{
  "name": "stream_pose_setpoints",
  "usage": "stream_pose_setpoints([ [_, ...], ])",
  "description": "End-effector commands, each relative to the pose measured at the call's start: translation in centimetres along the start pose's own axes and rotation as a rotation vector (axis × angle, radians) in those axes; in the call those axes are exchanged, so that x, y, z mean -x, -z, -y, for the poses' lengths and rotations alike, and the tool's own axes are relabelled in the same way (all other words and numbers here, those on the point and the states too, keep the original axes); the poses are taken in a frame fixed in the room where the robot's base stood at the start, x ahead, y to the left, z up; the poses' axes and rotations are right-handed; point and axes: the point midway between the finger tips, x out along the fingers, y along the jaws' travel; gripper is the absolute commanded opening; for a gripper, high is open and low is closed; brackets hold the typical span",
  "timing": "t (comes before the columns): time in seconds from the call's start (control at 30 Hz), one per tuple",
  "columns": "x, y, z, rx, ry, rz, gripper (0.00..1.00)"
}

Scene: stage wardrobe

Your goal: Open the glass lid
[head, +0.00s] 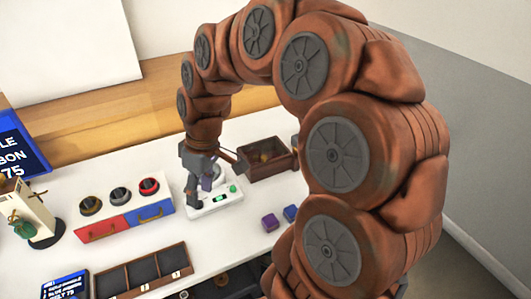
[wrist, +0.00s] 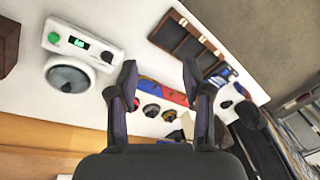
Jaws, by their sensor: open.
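I cannot pick out a glass lid with certainty. A small brown box (head: 248,172) stands on the white table right of my gripper, with a small yellowish thing inside; whether glass covers it cannot be told. In the wrist view, only a brown corner (wrist: 8,45) shows at the left edge. My gripper (head: 199,188) points down over the white scale (head: 220,200), partly hiding it. In the wrist view my gripper (wrist: 160,80) is open, with nothing between its fingers. The scale (wrist: 104,52) with its round grey dish (wrist: 68,78) lies left of the fingers there.
Left of the scale is a red and blue drawer unit (head: 128,222) with three round ringed things on top. A dark compartment tray (head: 143,272) lies at the front. A blue sign (head: 20,145) stands far left.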

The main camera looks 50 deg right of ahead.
Motion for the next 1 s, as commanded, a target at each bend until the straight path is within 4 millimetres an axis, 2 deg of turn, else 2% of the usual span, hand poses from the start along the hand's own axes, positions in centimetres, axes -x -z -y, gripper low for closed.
stream_pose_setpoints([
  [0.03, 0.1, 0.9, -2.0, 0.012, 0.01, -0.024, 0.49],
  [0.13, 0.5, 2.4, -6.0, 0.047, 0.013, -0.08, 0.49],
  [0.3, 0.4, 3.2, -13.8, 0.087, -0.005, -0.163, 0.49],
  [0.47, 0.0, 1.8, -21.9, 0.101, -0.049, -0.23, 0.49],
  [0.6, -0.7, -1.0, -28.3, 0.101, -0.096, -0.261, 0.49],
  [0.7, -1.3, -3.1, -31.6, 0.099, -0.125, -0.269, 0.49],
  [0.8, -1.7, -4.8, -33.8, 0.097, -0.147, -0.274, 0.49],
  [1.0, -2.3, -6.0, -35.4, 0.098, -0.161, -0.272, 0.49],
])
